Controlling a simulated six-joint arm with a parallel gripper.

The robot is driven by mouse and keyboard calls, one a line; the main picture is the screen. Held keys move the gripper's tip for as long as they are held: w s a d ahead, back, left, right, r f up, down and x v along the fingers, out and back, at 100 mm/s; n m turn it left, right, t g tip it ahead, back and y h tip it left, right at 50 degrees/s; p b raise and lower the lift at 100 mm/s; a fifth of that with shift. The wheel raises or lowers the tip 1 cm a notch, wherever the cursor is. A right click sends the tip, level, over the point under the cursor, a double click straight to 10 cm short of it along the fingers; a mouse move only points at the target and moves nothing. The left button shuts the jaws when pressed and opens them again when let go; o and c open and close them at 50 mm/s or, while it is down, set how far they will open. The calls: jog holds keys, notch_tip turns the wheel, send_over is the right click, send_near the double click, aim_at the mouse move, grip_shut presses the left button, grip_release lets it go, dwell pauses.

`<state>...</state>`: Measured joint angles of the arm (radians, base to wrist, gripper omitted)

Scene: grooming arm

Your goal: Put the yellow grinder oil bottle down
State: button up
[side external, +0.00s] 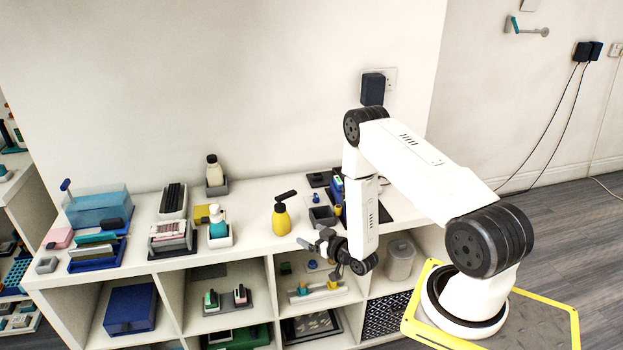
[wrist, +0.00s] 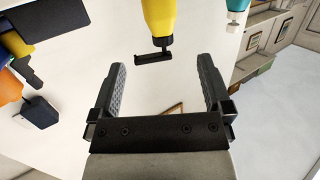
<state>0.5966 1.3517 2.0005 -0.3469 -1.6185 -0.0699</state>
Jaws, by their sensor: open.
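The yellow grinder oil bottle (side external: 281,221) with a black pump head stands upright on the white shelf top, near its front edge. In the wrist view the yellow bottle (wrist: 159,14) shows at the top, its black nozzle pointing left, and its lower part is cut off by the frame. My gripper (side external: 313,240) is just right of and in front of the bottle, apart from it. In the wrist view my gripper (wrist: 162,68) is open, with nothing between its fingers; the bottle lies beyond the fingertips.
A white-and-teal bottle (side external: 217,222) sits in a holder to the left. A cream bottle (side external: 214,172) with a black cap stands behind it. A grey open box (side external: 322,216) is to the right. The shelf top (side external: 256,205) around the yellow bottle is mostly clear.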

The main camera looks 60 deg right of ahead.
jog(key=shift+w, duration=0.1)
dwell(0.3)
jog(key=w+a+r+n+g+y, duration=0.25)
jog(key=a+r+g, duration=0.35)
jog(key=a+r, duration=0.3)
jog(key=s+a+r+g+y, duration=0.1)
jog(key=s+a+r+g, duration=0.6)
jog(key=s+a+r, duration=0.3)
jog(key=s+r, duration=0.1)
jog(key=s, duration=0.3)
jog(key=shift+a, duration=0.25)
